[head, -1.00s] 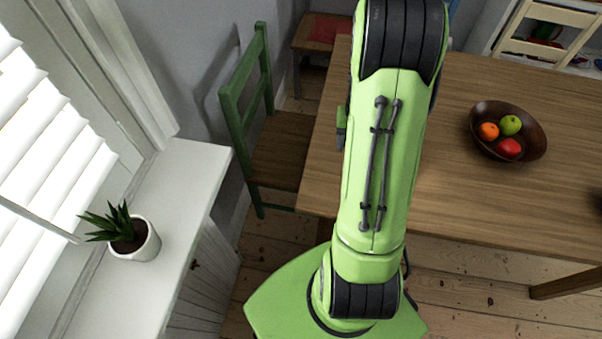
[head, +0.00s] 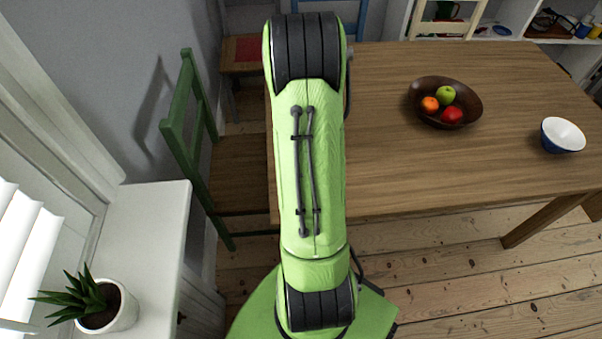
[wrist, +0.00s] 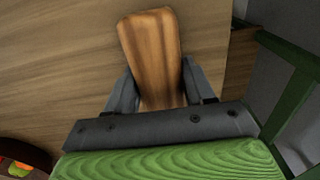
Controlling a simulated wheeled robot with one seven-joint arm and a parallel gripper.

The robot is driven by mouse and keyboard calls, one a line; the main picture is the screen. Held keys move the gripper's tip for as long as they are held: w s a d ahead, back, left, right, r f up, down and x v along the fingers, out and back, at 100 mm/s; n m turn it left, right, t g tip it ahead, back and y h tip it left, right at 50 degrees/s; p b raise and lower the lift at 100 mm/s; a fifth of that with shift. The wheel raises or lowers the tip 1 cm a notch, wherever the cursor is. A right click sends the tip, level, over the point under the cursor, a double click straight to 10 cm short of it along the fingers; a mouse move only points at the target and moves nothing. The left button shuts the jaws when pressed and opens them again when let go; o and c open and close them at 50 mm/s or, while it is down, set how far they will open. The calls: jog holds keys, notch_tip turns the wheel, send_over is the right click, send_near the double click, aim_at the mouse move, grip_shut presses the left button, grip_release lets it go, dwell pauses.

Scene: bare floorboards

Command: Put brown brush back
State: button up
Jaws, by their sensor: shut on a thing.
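The brown brush (wrist: 152,55) shows in the wrist view as a flat wooden piece with a rounded-corner end. My gripper (wrist: 152,88) is shut on it, with one dark finger on each side. The wooden table top lies behind the brush in that view. I cannot tell how far above the table the brush is. In the head view my arm hides the gripper and the brush.
The wooden table (head: 390,170) carries a dark fruit bowl (head: 470,121) and a blue-white bowl (head: 562,136). A green chair (head: 190,140) stands at its left end. A potted plant (head: 122,308) sits on the white sill (head: 150,230). Shelves (head: 560,32) stand at the back right.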

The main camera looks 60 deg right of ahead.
jog(key=shift+f, duration=0.7)
jog(key=shift+r, duration=0.15)
jog(key=o, duration=1)
jog(key=shift+f, duration=0.2)
jog(key=shift+r, duration=0.1)
